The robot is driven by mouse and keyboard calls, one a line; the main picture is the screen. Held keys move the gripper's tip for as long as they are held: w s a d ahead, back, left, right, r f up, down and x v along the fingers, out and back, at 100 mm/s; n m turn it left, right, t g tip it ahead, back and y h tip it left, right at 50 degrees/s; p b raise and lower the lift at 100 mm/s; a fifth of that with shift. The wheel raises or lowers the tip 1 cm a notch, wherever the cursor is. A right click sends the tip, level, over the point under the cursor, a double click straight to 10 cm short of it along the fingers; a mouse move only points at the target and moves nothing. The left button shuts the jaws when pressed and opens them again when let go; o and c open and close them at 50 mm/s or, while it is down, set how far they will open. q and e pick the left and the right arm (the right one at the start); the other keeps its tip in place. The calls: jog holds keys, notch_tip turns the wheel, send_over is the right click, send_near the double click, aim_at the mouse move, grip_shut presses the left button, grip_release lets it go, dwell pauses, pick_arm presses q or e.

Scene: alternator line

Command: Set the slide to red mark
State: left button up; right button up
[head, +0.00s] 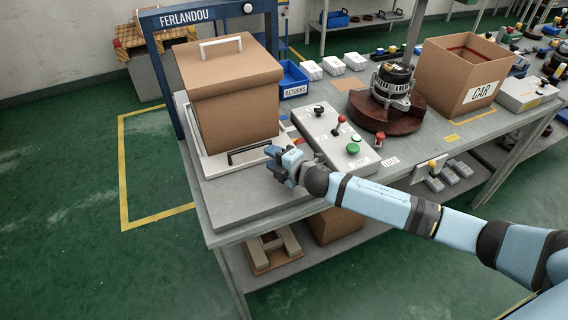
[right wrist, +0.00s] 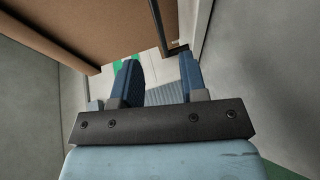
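The slide (head: 212,160) is a pale plate with a black bar handle (head: 249,152) on its front edge. It sits on a grey bed under the blue press frame, and a tall brown box (head: 235,108) stands on it. Small coloured marks (head: 287,124) lie beside it, partly hidden; I cannot tell which one the slide lines up with. My right gripper (head: 275,161) is beside the handle's right end. In the right wrist view its two blue fingers (right wrist: 159,80) are apart, with the black handle (right wrist: 168,28) just beyond them, not clearly between them. My left gripper is not in view.
A control box (head: 333,136) with a red-topped lever and green button stands just right of the gripper. Behind it are a blue returns bin (head: 291,80), an alternator (head: 392,85) on a round stand and a CAR carton (head: 463,75). The bench front (head: 235,196) is clear.

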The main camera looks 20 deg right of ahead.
jog(key=shift+v, duration=2.4)
